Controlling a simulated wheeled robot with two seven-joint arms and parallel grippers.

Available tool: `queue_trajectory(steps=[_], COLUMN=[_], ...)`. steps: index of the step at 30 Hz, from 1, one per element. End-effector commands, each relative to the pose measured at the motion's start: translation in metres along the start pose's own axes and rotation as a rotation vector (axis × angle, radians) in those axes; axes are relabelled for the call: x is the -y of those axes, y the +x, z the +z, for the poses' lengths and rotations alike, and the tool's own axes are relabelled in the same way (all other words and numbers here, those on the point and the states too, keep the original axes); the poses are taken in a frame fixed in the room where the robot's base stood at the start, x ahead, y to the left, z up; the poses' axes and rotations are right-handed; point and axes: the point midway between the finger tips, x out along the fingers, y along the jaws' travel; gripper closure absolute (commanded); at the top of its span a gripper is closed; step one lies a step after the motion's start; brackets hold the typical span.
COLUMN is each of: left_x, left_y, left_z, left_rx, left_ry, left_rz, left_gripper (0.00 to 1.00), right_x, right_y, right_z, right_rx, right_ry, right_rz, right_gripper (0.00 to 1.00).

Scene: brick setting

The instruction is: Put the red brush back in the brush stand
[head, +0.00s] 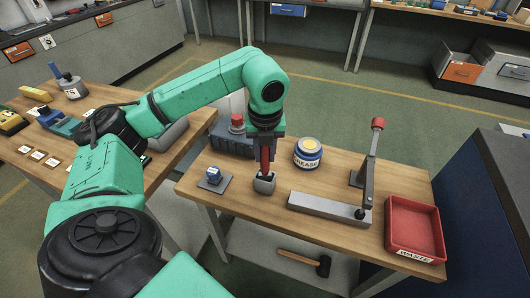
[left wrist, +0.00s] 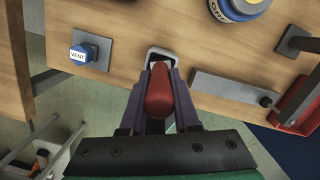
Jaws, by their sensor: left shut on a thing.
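The red brush (head: 265,158) is upright between the fingers of my left gripper (head: 265,146), which is shut on it. The brush stand (head: 264,184), a small grey block with an opening, is on the wooden table directly below. The brush's lower end meets the stand's opening in the head view; I cannot tell how deep it reaches. In the left wrist view the red brush (left wrist: 159,92) shows between the fingers, with the stand's pale rim (left wrist: 163,51) just beyond. The brush's lower end is hidden there. My right gripper is not in view.
On the table, a blue VENT knob on a plate (head: 214,179) lies left of the stand. A GREASE tin (head: 308,152) stands behind right, near a lever press (head: 330,207). A red WASTE tray (head: 414,228) is at the right. Bare wood lies around the stand.

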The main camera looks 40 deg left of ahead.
Motion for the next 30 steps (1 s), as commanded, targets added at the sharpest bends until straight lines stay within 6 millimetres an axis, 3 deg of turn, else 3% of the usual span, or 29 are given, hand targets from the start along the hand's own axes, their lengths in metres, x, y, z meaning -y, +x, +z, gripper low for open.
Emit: queue_trajectory(steps=[5,6,8,9,21,26,30], left_x=[0.0,0.0,0.0,0.0,0.001,0.002,0.001], left_y=[0.004,0.004,0.003,0.003,-0.006,-0.038,-0.078], left_z=[-0.001,-0.001,0.0,0.0,0.001,0.001,0.001], left_rx=[0.0,0.0,0.0,0.0,0.001,0.003,0.004], left_ry=[0.0,0.0,0.0,0.0,0.0,0.001,0.001], left_rz=[0.0,0.0,0.0,0.0,-0.002,-0.006,-0.005], left_gripper=[1.0,0.67,0.44,0.4,0.4,0.4,0.4], right_x=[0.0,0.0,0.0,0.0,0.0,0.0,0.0], right_y=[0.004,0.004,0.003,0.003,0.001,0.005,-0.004], right_z=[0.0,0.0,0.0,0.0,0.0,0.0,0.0], right_rx=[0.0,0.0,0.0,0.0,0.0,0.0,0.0], right_ry=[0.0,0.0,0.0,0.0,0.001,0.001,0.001], right_rz=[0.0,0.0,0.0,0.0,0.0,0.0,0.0], right_gripper=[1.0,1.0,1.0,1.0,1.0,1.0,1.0])
